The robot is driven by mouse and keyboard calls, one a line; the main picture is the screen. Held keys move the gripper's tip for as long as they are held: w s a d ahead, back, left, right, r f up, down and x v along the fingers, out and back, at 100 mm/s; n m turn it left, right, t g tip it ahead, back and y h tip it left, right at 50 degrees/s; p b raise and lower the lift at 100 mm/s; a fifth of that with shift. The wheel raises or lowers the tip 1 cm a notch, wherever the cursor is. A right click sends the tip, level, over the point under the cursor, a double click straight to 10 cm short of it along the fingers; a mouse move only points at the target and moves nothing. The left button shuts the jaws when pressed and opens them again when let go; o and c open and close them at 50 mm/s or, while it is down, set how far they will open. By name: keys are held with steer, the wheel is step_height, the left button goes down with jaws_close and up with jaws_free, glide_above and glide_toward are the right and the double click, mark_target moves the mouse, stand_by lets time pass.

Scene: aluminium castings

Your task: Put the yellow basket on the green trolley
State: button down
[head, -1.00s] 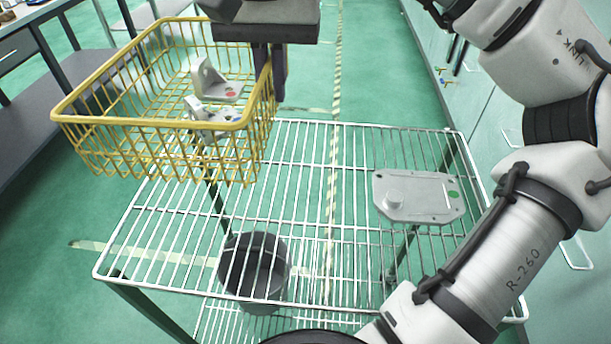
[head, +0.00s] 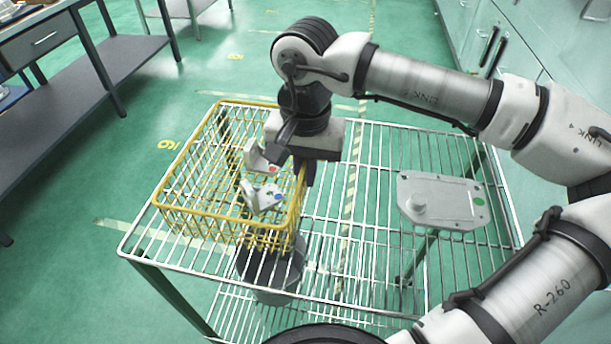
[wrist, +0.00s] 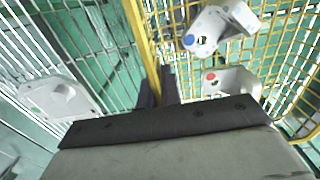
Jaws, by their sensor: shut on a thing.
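The yellow wire basket (head: 214,213) is over the left part of the top wire shelf of the trolley (head: 175,298), which has dark green legs. It looks roughly level, with its base at or just above the shelf; contact cannot be told. Two pale castings with coloured dots lie in it, a farther bracket (head: 257,158) and a nearer one (head: 262,196). My gripper (head: 305,172) is shut on the basket's right rim, pointing down. In the wrist view the fingers (wrist: 158,88) close around the yellow rim (wrist: 140,42).
A grey cover casting (head: 443,200) with a green dot lies on the right of the trolley's top shelf. The middle of that shelf is clear. A dark bucket (head: 275,285) shows below through the wires. Grey benches (head: 80,78) stand at left, cabinets (head: 540,60) at right.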

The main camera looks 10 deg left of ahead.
steer(key=shift+f, duration=0.9)
steer(key=shift+f, duration=0.15)
steer(key=c, duration=1.6)
jaws_free()
step_height(320, 180, up, 12)
steer(key=shift+r+b, duration=0.15)
steer(key=shift+b, duration=0.15)
steer(key=shift+s, duration=0.1)
